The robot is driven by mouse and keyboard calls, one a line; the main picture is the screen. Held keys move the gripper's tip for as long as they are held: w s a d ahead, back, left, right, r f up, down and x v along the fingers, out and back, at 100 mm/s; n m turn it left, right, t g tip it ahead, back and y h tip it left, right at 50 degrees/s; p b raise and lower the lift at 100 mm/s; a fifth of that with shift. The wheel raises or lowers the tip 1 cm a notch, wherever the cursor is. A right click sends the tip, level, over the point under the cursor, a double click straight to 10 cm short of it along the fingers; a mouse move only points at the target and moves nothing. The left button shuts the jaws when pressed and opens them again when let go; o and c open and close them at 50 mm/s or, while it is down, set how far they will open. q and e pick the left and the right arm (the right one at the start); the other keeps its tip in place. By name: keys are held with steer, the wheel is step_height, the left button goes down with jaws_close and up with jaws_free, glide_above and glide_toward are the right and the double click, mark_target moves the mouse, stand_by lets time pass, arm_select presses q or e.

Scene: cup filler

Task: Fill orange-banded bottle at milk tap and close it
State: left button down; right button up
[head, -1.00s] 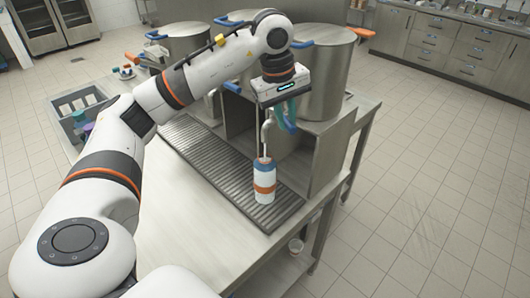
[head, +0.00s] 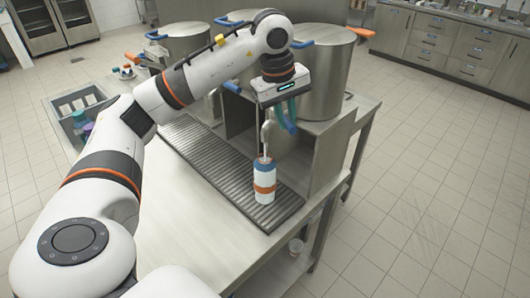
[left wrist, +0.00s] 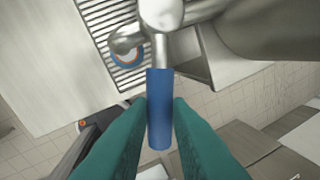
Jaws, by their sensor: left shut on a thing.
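The orange-banded bottle (head: 264,176), white with a blue top rim, stands upright on the drain grate under the tap (head: 265,137). Its round top (left wrist: 127,52) shows in the left wrist view, partly covered by the tap's metal spout. A thin pale line runs between spout and bottle in the head view; I cannot tell whether it is milk. My left gripper (head: 286,114) is above the bottle, its teal fingers (left wrist: 160,125) shut on the tap's blue handle (left wrist: 159,100). The fill level is not clear. No cap can be made out. My right gripper is not in view.
Large steel pots (head: 323,75) stand on the raised stand behind the tap. The ribbed grate (head: 205,150) runs along the counter (head: 195,205), whose front is bare. A grey crate (head: 62,130) stands at the left.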

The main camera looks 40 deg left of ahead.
arm_select(q)
steer(key=w+n, duration=0.1)
steer(key=w+n+p, duration=0.1)
steer(key=n, duration=0.1)
steer(key=shift+d+y, duration=0.3)
steer(key=shift+d, duration=0.05)
steer(key=shift+w+n, duration=0.25)
steer(key=shift+n, duration=0.65)
